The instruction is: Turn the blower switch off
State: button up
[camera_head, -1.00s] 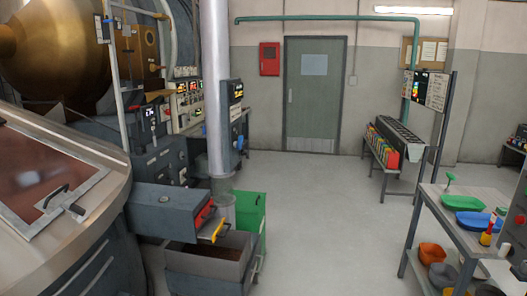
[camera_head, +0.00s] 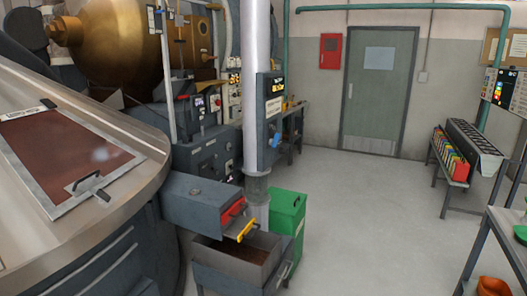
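I cannot tell which control is the blower switch. A grey control box (camera_head: 271,108) with a lit yellow display, a pale label and a blue lever (camera_head: 276,139) is on the white vertical pipe (camera_head: 250,60). Behind it to the left, a dark machine panel (camera_head: 206,105) carries lit displays and small knobs or switches, too small to read. A red handle (camera_head: 183,97) shows beside that panel. My gripper is not in view.
A round metal vessel with a hatch (camera_head: 68,160) fills the left foreground. A grey bin (camera_head: 243,262) and a green bin (camera_head: 287,215) stand below the pipe. A bench with coloured items (camera_head: 453,158) is at right. The floor between (camera_head: 365,220) is clear.

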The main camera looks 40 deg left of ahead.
aim_at(281, 150)
jog(key=u, duration=0.3)
jog(key=i, duration=0.55)
jog(key=u, duration=0.75)
jog(key=i, duration=0.45)
jog(key=u, duration=0.3)
jog(key=k, duration=0.9)
jog(key=u, duration=0.1)
jog(key=i, duration=0.7)
jog(key=u, duration=0.05)
